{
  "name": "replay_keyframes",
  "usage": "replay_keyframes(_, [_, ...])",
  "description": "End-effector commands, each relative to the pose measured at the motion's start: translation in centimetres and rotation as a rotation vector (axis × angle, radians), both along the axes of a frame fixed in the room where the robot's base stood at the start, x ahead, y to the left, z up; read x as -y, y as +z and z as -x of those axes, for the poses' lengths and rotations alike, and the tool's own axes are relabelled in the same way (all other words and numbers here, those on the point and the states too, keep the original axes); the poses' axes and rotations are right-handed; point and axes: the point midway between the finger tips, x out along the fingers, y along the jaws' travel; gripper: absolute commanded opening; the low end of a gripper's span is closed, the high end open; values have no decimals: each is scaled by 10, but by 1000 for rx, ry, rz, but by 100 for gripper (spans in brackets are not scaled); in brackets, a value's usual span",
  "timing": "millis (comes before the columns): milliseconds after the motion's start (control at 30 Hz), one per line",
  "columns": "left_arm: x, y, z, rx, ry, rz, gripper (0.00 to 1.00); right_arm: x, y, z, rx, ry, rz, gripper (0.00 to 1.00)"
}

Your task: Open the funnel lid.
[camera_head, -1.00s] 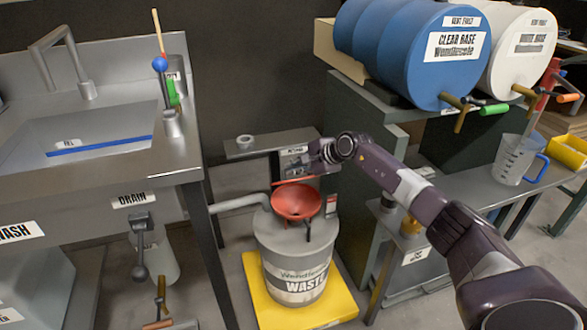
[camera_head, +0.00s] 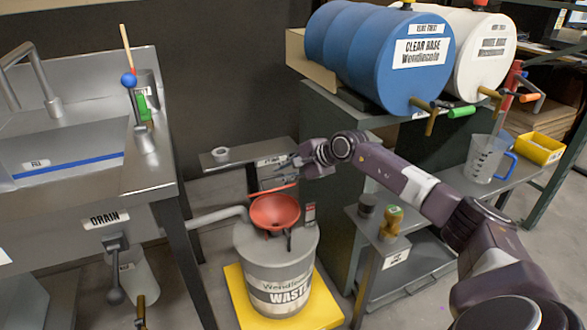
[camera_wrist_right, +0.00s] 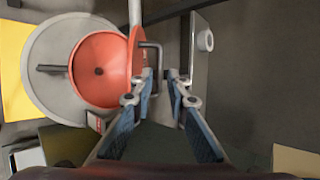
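The red funnel (camera_head: 273,213) sits on top of the grey waste drum (camera_head: 262,252), its bowl showing from above. Its red lid (camera_head: 272,188) shows as a thin strip standing up at the bowl's back edge. In the right wrist view the lid (camera_wrist_right: 134,62) is seen nearly edge-on, with a dark bent handle (camera_wrist_right: 157,60) on its right side. My right gripper (camera_head: 287,168) is just behind the lid. My left gripper is out of view.
A grey shelf (camera_head: 240,158) with a small ring (camera_head: 220,154) lies behind the drum. The sink stand (camera_head: 150,180) is to the left. A bench (camera_head: 450,190) is to the right. A grey pipe (camera_head: 215,215) meets the drum.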

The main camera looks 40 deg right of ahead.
Motion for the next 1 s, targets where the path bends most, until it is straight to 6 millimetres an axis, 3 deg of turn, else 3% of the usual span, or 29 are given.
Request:
replay_keyframes(100, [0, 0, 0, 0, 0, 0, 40, 7, 13, 18, -2, 0, 5, 15])
replay_keyframes(333, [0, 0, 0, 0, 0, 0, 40, 11, 30, 38, -2, 0, 2, 15])
replay_keyframes(1000, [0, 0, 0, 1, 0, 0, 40, 12, 35, 42, -1, 0, -1, 15])
